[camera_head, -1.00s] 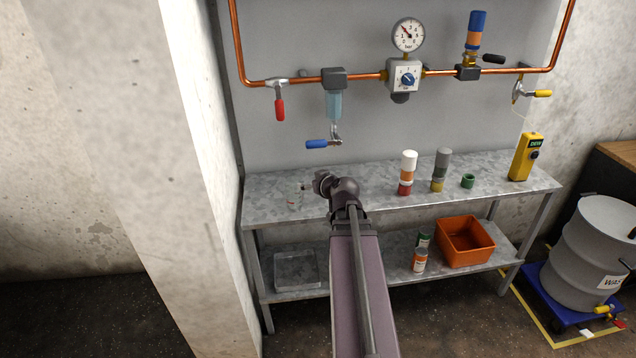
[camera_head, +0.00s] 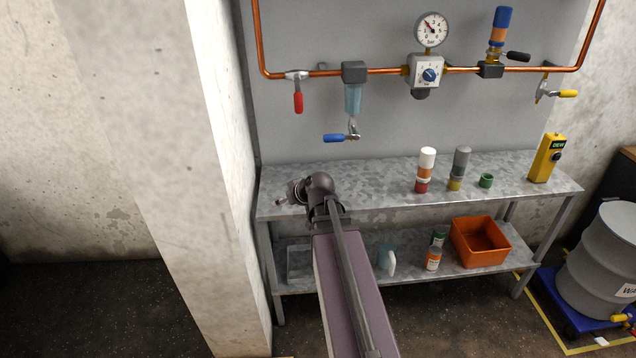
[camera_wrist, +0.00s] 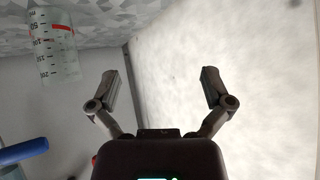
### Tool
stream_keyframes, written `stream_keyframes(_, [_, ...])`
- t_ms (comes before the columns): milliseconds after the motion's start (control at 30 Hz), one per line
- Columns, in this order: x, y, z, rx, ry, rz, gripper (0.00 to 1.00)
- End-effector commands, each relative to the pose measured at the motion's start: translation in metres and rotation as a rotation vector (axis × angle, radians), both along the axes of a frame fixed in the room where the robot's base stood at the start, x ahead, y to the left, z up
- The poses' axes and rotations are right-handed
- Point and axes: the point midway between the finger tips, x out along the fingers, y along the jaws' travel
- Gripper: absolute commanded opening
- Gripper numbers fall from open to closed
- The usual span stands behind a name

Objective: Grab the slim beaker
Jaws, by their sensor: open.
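The slim beaker (camera_wrist: 54,50) is clear, with a graduated scale and a red mark. It shows upside down at the upper left of the wrist view, by the metal bench top (camera_wrist: 92,22). My gripper (camera_wrist: 160,86) is open, with nothing between its fingers. The beaker lies outside the fingers, to their left in that view. In the head view my gripper (camera_head: 284,199) is over the left end of the bench. The beaker cannot be made out there; my wrist and arm seem to cover it.
A pale concrete pillar (camera_head: 215,170) stands close left of the bench. A blue-handled tap (camera_head: 338,137) hangs above; its handle also shows in the wrist view (camera_wrist: 22,152). A white-capped bottle (camera_head: 426,170), a grey-capped bottle (camera_head: 460,168) and a green cup (camera_head: 486,181) stand farther right.

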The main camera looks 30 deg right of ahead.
Motion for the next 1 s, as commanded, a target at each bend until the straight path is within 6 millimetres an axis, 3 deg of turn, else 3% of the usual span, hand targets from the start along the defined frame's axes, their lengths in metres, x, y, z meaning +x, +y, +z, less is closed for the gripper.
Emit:
stream_keyframes(33, [0.001,0.018,-0.005,0.009,0.045,0.026,1.00])
stream_keyframes(200, [-0.004,0.069,-0.024,0.030,0.212,0.081,1.00])
stream_keyframes(500, [-0.029,0.143,-0.049,0.002,0.509,0.108,1.00])
stream_keyframes(700, [-0.052,0.179,-0.059,-0.060,0.687,0.074,1.00])
stream_keyframes(1000, [-0.075,0.206,-0.063,-0.146,0.834,0.005,1.00])
